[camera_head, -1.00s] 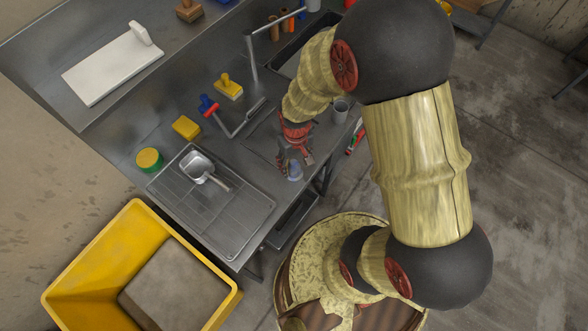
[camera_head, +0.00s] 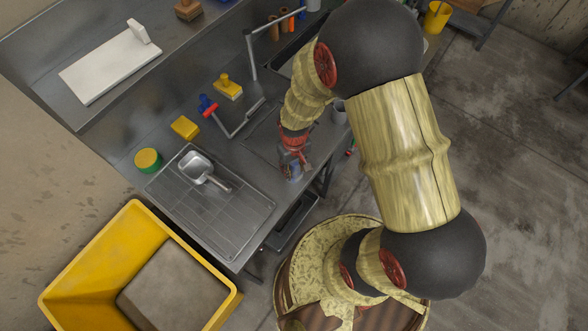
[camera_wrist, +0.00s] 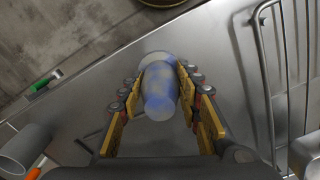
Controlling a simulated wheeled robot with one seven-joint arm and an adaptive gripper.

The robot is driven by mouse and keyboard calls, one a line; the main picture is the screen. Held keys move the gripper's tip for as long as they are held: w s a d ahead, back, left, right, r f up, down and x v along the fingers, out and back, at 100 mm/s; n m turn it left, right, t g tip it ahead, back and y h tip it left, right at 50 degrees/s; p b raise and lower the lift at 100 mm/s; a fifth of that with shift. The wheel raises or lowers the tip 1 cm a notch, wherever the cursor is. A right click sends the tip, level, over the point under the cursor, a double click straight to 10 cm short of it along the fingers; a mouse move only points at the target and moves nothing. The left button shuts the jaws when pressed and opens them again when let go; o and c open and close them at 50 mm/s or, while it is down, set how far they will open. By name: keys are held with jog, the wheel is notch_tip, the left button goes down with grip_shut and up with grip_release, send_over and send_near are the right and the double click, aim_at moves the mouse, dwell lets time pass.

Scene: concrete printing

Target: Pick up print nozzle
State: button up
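The print nozzle is a small blue-grey, mottled, rounded piece that stands on the steel counter (camera_head: 262,170) near its front edge. In the wrist view the nozzle (camera_wrist: 160,92) is between the two fingers of my gripper (camera_wrist: 159,72). A narrow gap shows on each side of its near end. Whether the fingertips touch its far, wider part I cannot tell. In the head view my gripper (camera_head: 292,162) points down over the nozzle and hides most of it.
A grey cup (camera_head: 340,112) stands close by, behind my gripper. A scoop (camera_head: 203,171) lies on the drain rack (camera_head: 228,219) to the left. A metal tap (camera_head: 252,60) rises behind. A yellow bin (camera_head: 85,245) stands at the front left.

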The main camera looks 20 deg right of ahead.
aim_at(295, 164)
jog(key=c, duration=0.8)
jog(key=shift+o, duration=0.2)
jog(key=shift+r, duration=0.15)
jog(key=shift+r, duration=0.25)
jog(key=r, duration=0.1)
jog(key=r+p, duration=0.1)
jog(key=r, duration=0.1)
jog(key=shift+s+r, duration=0.2)
jog(key=shift+s, duration=0.1)
jog(key=s+r+p, duration=0.3)
jog(key=s+r, duration=0.6)
jog(key=s, duration=0.4)
jog(key=shift+s, duration=0.25)
jog(key=shift+w+f, duration=0.1)
jog(key=shift+f, duration=0.05)
